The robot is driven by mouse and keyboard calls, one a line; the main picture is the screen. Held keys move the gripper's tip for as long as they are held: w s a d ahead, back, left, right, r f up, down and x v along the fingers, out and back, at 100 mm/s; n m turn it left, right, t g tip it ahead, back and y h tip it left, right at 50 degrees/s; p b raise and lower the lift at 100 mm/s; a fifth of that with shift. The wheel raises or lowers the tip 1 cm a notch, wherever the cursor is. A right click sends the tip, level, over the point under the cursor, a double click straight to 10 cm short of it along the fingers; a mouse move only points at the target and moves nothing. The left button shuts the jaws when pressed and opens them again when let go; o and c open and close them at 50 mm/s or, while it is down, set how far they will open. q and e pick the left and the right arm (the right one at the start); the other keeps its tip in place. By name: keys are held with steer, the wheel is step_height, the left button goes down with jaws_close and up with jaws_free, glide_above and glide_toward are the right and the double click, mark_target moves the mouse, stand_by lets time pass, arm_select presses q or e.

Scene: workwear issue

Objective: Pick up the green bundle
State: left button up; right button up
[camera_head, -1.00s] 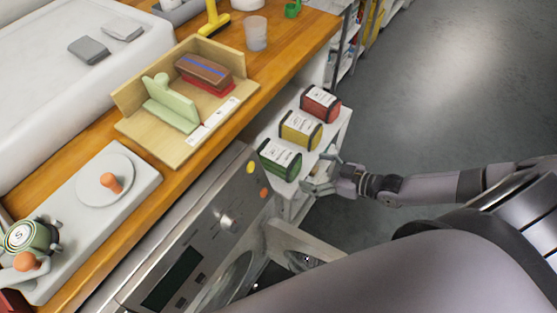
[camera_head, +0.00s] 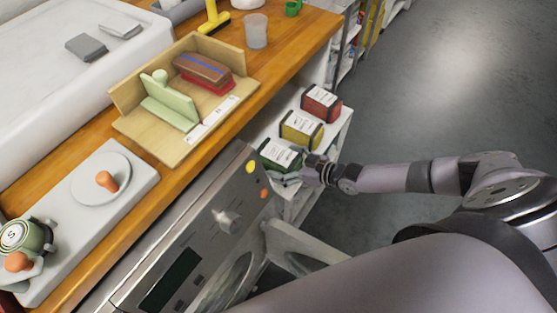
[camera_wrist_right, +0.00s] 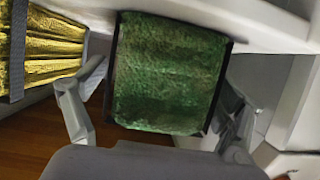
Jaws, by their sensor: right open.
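The green bundle (camera_head: 277,153), with a white label and dark straps, sits at the near end of a white shelf. In the right wrist view the green bundle (camera_wrist_right: 170,75) fills the middle. My right gripper (camera_head: 303,172) is at the bundle's right end in the head view. In the right wrist view my right gripper (camera_wrist_right: 160,112) is open, with one finger on each side of the bundle. A gap shows at the left finger; whether the right finger touches, I cannot tell. My left gripper is not in view.
A yellow bundle (camera_head: 300,130) and a red bundle (camera_head: 321,104) stand on the same shelf (camera_head: 335,131) beyond the green one. The yellow bundle (camera_wrist_right: 42,50) is close to the left finger. A washing machine (camera_head: 190,235) with an open door is nearby.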

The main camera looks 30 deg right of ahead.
steer(key=shift+c, duration=0.3)
steer(key=shift+r, duration=0.1)
steer(key=c, duration=1.2)
